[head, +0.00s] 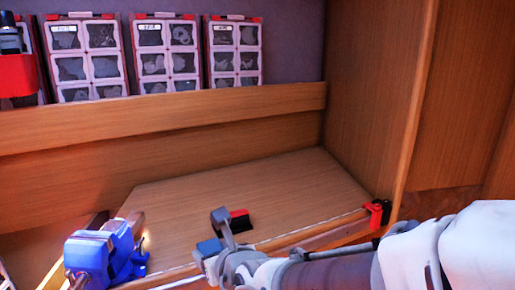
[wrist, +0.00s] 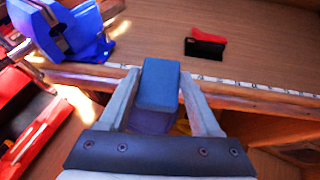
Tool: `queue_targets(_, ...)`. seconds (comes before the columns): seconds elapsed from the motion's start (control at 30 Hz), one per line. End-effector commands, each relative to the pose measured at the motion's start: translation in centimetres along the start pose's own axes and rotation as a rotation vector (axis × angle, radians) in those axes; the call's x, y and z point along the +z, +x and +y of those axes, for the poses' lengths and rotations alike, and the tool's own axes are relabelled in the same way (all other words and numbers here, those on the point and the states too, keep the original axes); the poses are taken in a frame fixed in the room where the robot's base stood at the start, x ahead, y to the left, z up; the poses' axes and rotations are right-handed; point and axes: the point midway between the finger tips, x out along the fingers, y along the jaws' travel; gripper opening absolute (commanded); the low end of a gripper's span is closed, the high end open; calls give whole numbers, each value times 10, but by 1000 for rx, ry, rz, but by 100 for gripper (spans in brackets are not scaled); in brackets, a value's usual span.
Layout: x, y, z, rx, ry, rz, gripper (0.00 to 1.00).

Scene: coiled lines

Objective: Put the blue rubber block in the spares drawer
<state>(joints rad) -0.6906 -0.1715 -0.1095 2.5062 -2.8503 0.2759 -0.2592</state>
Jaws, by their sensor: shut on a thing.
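The blue rubber block (wrist: 158,85) is held between the two fingers of my gripper (wrist: 160,90) in the wrist view. The fingers press on its left and right sides, and its top face shows. In the head view the block (head: 208,248) is a small dark blue patch at my gripper (head: 214,232), near the workbench's front edge. A red tray or drawer (wrist: 40,128) with dark contents shows below the bench at the left of the wrist view. I cannot tell whether it is the spares drawer.
A blue vise (head: 100,255) stands at the bench's left. A red and black object (head: 239,220) lies on the otherwise clear bench top (head: 290,190). A red clamp-like piece (head: 377,213) sits at the right front corner. Several cases (head: 171,55) stand along the back.

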Motion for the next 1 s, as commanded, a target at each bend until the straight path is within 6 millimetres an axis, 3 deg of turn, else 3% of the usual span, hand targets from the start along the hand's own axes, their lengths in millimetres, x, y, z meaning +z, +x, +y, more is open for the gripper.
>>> queue_targets(0.1, 0, 0, 0, 0, 0, -1, 0)
queue_targets(0.37, -10, 21, -54, -143, 106, -1, 0)
queue_targets(0.47, -16, 28, -83, -222, 157, -2, 0)
queue_targets(0.6, -35, 37, -140, -377, 245, -1, 0)
queue_targets(0.8, -66, 33, -215, -597, 344, -2, 0)
queue_targets(1.0, -82, 27, -246, -697, 382, 0, 0)
